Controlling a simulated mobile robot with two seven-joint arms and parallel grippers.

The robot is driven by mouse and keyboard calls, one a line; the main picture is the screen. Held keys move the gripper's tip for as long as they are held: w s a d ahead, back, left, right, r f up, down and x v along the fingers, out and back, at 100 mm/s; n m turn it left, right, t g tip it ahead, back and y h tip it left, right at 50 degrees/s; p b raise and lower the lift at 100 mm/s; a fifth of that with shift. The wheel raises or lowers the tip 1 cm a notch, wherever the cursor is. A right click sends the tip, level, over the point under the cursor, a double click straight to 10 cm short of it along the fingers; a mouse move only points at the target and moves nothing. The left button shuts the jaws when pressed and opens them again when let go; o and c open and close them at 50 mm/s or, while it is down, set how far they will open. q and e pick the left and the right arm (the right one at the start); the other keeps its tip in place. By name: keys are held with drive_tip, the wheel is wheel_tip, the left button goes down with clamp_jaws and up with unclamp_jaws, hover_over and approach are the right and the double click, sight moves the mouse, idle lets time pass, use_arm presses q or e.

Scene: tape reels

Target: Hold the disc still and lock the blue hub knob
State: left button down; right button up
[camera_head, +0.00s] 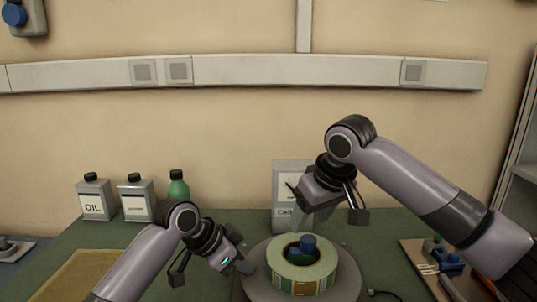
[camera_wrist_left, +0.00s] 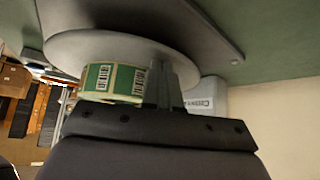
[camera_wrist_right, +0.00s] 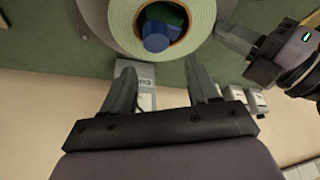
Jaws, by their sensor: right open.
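A grey disc (camera_head: 345,287) lies on the table at the front centre, with a green-and-cream label roll (camera_head: 328,272) on it. The blue hub knob (camera_head: 308,243) stands in the roll's core. It also shows in the right wrist view (camera_wrist_right: 156,36). My left gripper (camera_head: 238,264) is at the disc's left rim. Its fingers are close together on the rim in the left wrist view (camera_wrist_left: 165,84); the exact contact is partly hidden. My right gripper (camera_head: 331,213) is open and empty above and behind the knob, apart from it. Its spread fingers show in the right wrist view (camera_wrist_right: 163,80).
An oil can (camera_head: 94,200), a second can (camera_head: 136,201) and a green bottle (camera_head: 178,188) stand at the back left. A board (camera_head: 430,265) with tools lies at right. A tan mat (camera_head: 80,278) lies at front left.

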sight(308, 241)
drive_tip(key=shift+f, duration=2.2)
drive_tip(key=n+g+y, duration=0.1)
drive_tip(key=n, duration=0.5)
drive_tip(key=n+g+y, duration=0.1)
drive_tip(key=n, duration=0.1)
drive_tip(key=shift+n+g, duration=0.3)
drive_tip(key=n+g, duration=0.1)
drive_tip(key=n, duration=0.2)
drive_tip(key=shift+n, duration=0.3)
drive_tip(key=shift+n+g, duration=1.1)
drive_tip(key=shift+n, duration=1)
drive_tip(key=shift+f, duration=0.4)
drive_tip(key=shift+r, duration=0.1)
